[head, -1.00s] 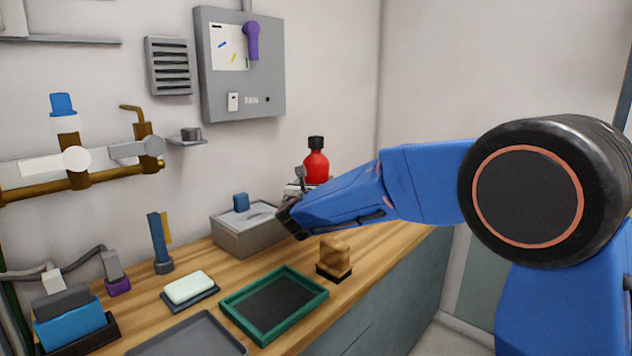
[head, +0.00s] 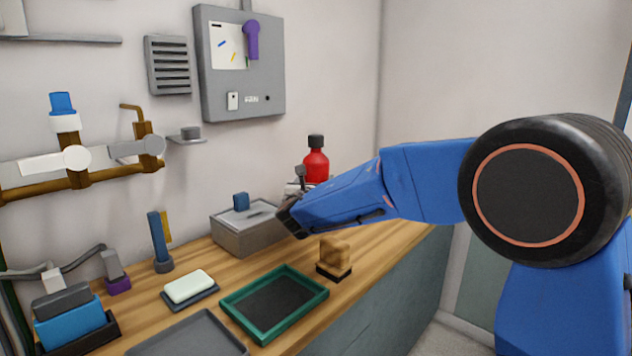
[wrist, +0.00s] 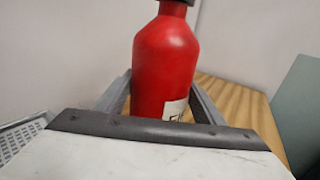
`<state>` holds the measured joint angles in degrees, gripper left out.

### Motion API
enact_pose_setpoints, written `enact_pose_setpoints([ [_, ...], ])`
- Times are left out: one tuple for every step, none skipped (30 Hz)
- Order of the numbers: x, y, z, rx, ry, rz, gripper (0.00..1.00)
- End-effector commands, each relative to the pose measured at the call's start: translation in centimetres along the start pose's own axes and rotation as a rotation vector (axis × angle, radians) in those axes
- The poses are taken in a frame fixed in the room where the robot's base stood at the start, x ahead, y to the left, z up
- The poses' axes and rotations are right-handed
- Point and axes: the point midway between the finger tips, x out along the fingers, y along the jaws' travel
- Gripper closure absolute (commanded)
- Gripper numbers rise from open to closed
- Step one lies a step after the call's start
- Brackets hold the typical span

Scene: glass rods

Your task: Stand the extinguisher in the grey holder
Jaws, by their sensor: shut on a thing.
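The red extinguisher (head: 316,166) with a black top is upright behind my forearm in the head view. Its lower part is hidden there. In the wrist view the extinguisher (wrist: 165,62) stands between the two grey fingers of my gripper (wrist: 162,100), which is shut on it. A pale label shows low on its body, and its bottom is hidden by the gripper's body. I cannot tell whether it touches the counter. I cannot clearly make out the grey holder in either view.
A grey box (head: 240,238) with a blue knob sits left of my gripper. A green-rimmed tray (head: 312,301), a brown block (head: 335,252) on a dark base and a soap-like bar (head: 189,286) lie nearer on the wooden counter. The wall is close behind.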

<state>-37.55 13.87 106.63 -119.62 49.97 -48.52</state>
Motion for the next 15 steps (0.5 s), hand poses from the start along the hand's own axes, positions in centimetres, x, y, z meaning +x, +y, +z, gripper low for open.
enact_pose_setpoints([
  [-0.01,-0.01,0.22,0.001,-0.003,0.0,0.98],
  [-0.01,-0.01,0.21,0.001,-0.003,0.0,0.98],
  [-0.01,-0.01,0.18,0.001,-0.003,0.0,0.98],
  [0.0,-0.01,0.15,0.001,-0.003,0.0,0.98],
  [-0.01,-0.01,0.12,0.001,-0.003,0.0,0.98],
  [0.0,-0.01,0.07,0.001,-0.003,0.0,0.98],
  [0.0,-0.01,0.03,0.001,-0.003,0.0,0.98],
  [0.0,-0.01,-0.01,0.001,-0.003,0.0,0.98],
  [0.0,-0.01,-0.07,0.001,-0.003,0.0,0.98],
  [0.0,-0.01,-0.11,0.001,-0.003,0.0,0.98],
  [0.0,-0.01,-0.15,0.001,-0.003,0.0,0.98],
  [0.0,0.0,-0.21,0.001,-0.003,0.0,0.98],
  [0.0,0.0,-0.25,0.001,-0.003,0.0,0.98],
  [0.0,0.0,-0.29,0.001,-0.003,0.0,0.98],
  [0.0,0.0,-0.34,0.0,-0.003,0.0,0.98],
])
